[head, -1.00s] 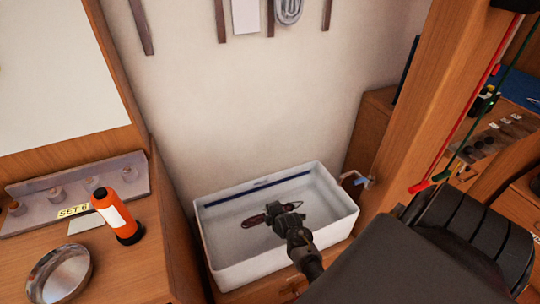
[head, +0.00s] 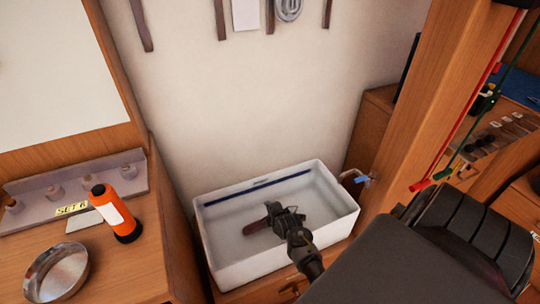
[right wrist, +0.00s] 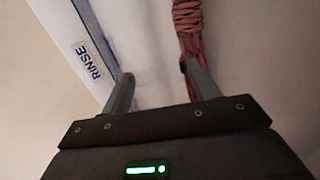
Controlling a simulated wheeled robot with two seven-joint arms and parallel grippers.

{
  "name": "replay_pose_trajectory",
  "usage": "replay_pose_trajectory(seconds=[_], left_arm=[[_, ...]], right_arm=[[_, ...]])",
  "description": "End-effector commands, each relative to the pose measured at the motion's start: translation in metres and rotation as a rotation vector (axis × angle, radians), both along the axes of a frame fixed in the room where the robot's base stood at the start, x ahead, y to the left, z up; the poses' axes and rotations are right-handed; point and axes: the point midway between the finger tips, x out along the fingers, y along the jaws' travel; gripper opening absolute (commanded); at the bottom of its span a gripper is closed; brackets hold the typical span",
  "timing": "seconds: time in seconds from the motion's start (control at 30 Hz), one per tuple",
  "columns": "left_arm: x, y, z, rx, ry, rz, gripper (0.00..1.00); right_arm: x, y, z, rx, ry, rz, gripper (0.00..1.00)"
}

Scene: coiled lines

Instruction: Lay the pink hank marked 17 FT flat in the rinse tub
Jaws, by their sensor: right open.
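The white rinse tub (head: 222,262) stands against the wall, and its RINSE label (right wrist: 88,60) shows in the right wrist view. The pink hank (head: 256,227) lies in the tub, looking dark reddish in the head view. In the right wrist view the wrapped pink hank (right wrist: 187,18) runs down beside and partly behind my right finger. My right gripper (head: 272,213) is inside the tub, over the hank; its fingers (right wrist: 157,70) stand apart with nothing between them. I cannot tell whether a finger touches the hank. No 17 FT mark is readable. My left gripper is out of view.
A blue-handled tap (head: 360,181) is at the tub's right end, near a wooden post (head: 415,110). Most of the tub's floor is bare.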

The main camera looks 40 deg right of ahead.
Motion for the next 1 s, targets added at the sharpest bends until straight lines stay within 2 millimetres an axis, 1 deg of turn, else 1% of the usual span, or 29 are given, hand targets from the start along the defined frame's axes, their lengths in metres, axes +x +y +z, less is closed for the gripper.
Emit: replay_pose_trajectory(seconds=[0.07, 0.17, 0.27, 0.33, 0.47, 0.63, 0.67, 0.8, 1.0], left_arm=[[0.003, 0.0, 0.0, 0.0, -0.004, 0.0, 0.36], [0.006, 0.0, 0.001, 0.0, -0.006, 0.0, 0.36], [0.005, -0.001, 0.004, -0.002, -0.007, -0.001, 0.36], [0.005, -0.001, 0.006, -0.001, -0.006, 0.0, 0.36], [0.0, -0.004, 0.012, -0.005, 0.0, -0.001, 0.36], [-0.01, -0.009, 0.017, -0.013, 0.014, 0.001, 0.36], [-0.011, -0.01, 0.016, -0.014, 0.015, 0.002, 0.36], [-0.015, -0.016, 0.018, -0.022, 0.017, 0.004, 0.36], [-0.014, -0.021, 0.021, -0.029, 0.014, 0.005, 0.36]], right_arm=[[0.0, 0.0, 0.001, 0.0, 0.001, 0.0, 0.61], [0.0, 0.0, 0.008, -0.002, -0.001, 0.001, 0.61], [0.001, 0.0, 0.022, -0.004, -0.003, 0.003, 0.61], [-0.001, 0.0, 0.037, -0.005, -0.002, 0.003, 0.61], [-0.02, 0.015, 0.062, -0.002, -0.001, 0.001, 0.61], [-0.042, 0.034, 0.097, 0.0, -0.003, 0.001, 0.61], [-0.049, 0.04, 0.097, 0.001, 0.001, 0.002, 0.61], [-0.073, 0.059, 0.11, 0.002, -0.001, 0.001, 0.61], [-0.097, 0.079, 0.124, 0.003, 0.0, 0.0, 0.61]])
